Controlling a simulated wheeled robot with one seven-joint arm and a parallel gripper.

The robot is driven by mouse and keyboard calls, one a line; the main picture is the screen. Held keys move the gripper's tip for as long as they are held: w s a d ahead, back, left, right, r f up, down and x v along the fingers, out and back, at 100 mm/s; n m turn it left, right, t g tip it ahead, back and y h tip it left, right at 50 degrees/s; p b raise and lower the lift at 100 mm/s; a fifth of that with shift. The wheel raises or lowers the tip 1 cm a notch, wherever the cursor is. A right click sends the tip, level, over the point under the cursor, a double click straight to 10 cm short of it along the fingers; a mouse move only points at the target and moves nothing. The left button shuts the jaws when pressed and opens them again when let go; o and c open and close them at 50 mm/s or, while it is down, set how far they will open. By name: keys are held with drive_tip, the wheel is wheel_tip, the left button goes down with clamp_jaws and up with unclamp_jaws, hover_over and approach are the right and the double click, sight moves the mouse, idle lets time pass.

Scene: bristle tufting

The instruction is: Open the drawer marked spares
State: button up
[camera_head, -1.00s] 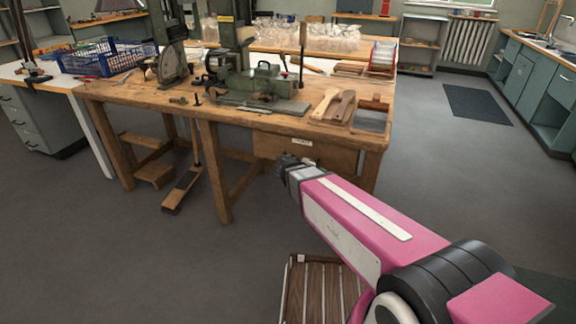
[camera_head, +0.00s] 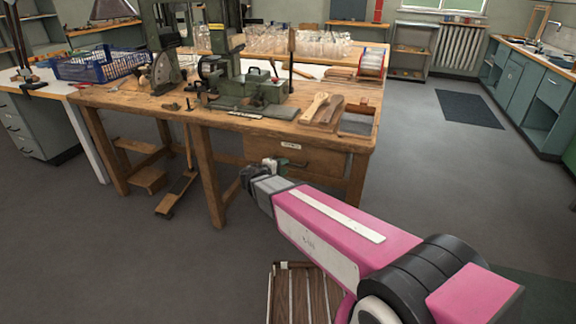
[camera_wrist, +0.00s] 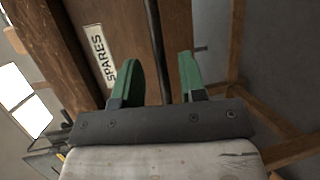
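The drawer marked spares (camera_head: 316,162) is a wooden front under the workbench top, and it looks shut. Its white label (camera_head: 290,146) reads SPARES in the wrist view (camera_wrist: 100,54), turned on its side. My gripper (camera_head: 282,163) is in front of the drawer's lower left part in the head view. In the wrist view its two green fingers (camera_wrist: 160,72) are spread apart with nothing held between them. I cannot tell whether the fingertips touch the wood.
Bench legs stand below and left of my gripper. A slatted wooden item (camera_head: 302,295) is near my base. Open floor lies to the right.

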sight(288, 164)
drive_tip(key=shift+x, duration=1.85)
clamp_jaws()
drive_tip(key=shift+s, duration=0.1)
